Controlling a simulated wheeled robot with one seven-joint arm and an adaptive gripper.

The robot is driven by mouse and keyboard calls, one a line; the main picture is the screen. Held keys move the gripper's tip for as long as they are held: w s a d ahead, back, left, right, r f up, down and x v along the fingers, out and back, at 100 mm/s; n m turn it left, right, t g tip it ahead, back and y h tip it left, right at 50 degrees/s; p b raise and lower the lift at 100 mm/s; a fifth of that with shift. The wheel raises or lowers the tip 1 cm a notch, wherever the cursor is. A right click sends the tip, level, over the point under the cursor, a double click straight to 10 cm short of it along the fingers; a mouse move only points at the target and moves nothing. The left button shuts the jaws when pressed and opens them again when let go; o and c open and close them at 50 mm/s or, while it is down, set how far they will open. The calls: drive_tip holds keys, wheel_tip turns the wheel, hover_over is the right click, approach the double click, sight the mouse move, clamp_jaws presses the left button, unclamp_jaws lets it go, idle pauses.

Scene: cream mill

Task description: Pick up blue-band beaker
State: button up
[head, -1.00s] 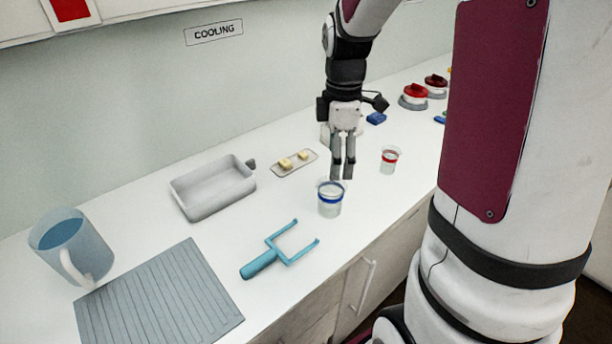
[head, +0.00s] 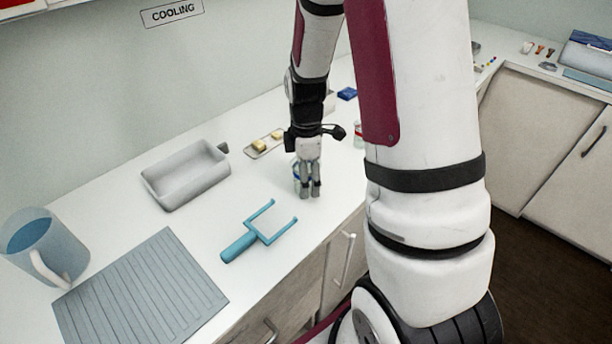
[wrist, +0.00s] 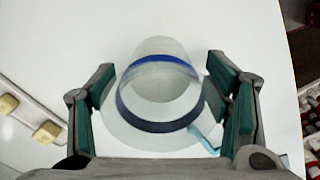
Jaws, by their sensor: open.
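The blue-band beaker (wrist: 159,95) is a clear glass with a dark blue ring, seen from above in the wrist view. It stands on the white counter between the two fingers of my gripper (wrist: 168,100), which is open with one finger on each side. In the head view my gripper (head: 309,190) points down at the counter and hides most of the beaker; only a sliver of the beaker (head: 296,175) shows at its left.
A blue two-pronged tool (head: 245,243) lies in front and left. A grey tray (head: 185,178) and a small dish with yellow pieces (head: 262,146) stand behind. A blue jug (head: 42,245) and a ribbed grey mat (head: 140,295) are at the left. A red-banded beaker (head: 358,130) is partly hidden.

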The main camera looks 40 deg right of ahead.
drive_tip(key=shift+f, duration=0.4)
drive_tip(key=shift+c, duration=0.2)
drive_tip(key=c, duration=1)
